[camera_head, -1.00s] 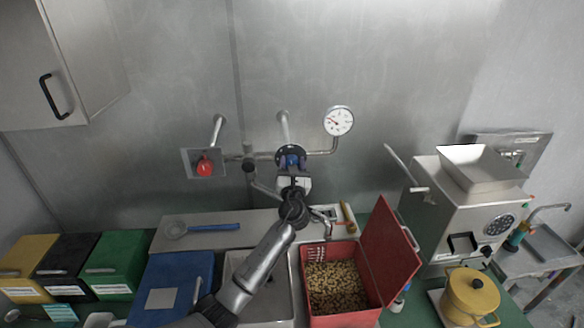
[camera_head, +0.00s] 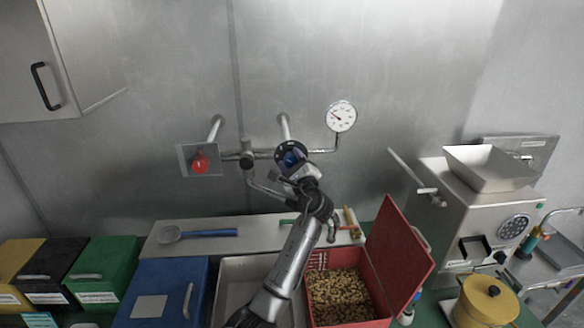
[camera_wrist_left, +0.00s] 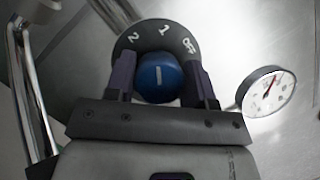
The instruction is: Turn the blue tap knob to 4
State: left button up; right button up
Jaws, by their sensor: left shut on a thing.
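The blue tap knob (camera_head: 291,158) sits on a dark round dial on the wall pipes. In the left wrist view the knob (camera_wrist_left: 159,78) shows a white line that roughly lines up with the 1 on the dial (camera_wrist_left: 152,38). The 2, 1 and OFF marks show there; the lower part of the dial and any 4 are hidden. My left gripper (camera_head: 297,167) is shut on the knob, with one finger on each side of it in the wrist view (camera_wrist_left: 160,85). My right gripper is not in view.
A round gauge (camera_head: 341,116) stands right of the dial. Below are a red box of beans (camera_head: 347,298) with its lid open, a blue bin (camera_head: 160,295) and a grey shelf (camera_head: 262,229). The grinder (camera_head: 483,215) is at right.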

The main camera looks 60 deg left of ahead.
pick_arm(q)
jog(key=n+g, duration=0.1)
jog(key=n, duration=0.1)
jog(key=n+h+b, duration=0.1)
jog(key=n, duration=0.2)
jog(key=shift+g, duration=0.4)
jog(key=n+h, duration=0.1)
jog(key=n, duration=0.2)
jog(key=shift+g, duration=0.3)
jog(key=n+h, duration=0.1)
jog(key=n, duration=0.1)
jog(key=shift+n, duration=0.4)
jog(key=n+h+p, duration=0.1)
jog(key=n+h, duration=0.1)
jog(key=n, duration=0.2)
jog(key=shift+t, duration=0.4)
jog(key=n+t+h+p, duration=0.1)
jog(key=n+h+p, duration=0.1)
jog(key=n, duration=0.2)
jog(key=shift+f+n+t+h+p, duration=0.1)
jog(key=shift+n+t+h+p, duration=0.2)
jog(key=shift+n+t+p, duration=0.25)
jog(key=shift+n, duration=0.25)
jog(key=o, duration=0.9)
